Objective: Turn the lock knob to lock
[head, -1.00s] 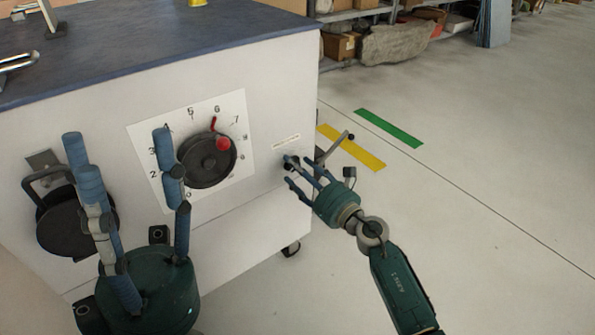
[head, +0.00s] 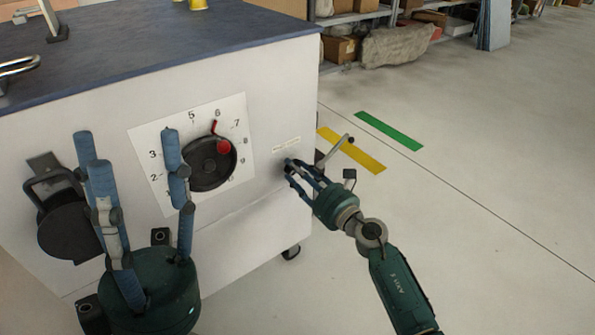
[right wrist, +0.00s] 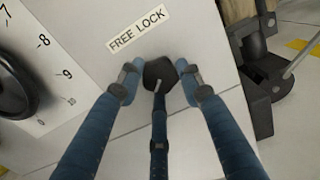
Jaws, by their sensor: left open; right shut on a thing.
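The lock knob (right wrist: 160,74) is a small dark knob on the white cabinet front, below a label reading FREE LOCK (right wrist: 137,29). A light pointer mark shows on it. My right gripper (right wrist: 156,82) is shut on the knob, with blue fingers on both sides and one below. In the head view my right gripper (head: 293,168) is at the cabinet's right side and its fingers mostly hide the knob. The label (head: 286,144) shows above it. My left gripper (head: 128,150) is open and empty, in front of the cabinet at the left.
A black dial wheel with a red knob (head: 223,146) sits on a numbered white plate (head: 240,113). A dark round fitting with a handle (head: 68,232) is at the left. A lever with a ball end (head: 349,139) stands out right of the cabinet.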

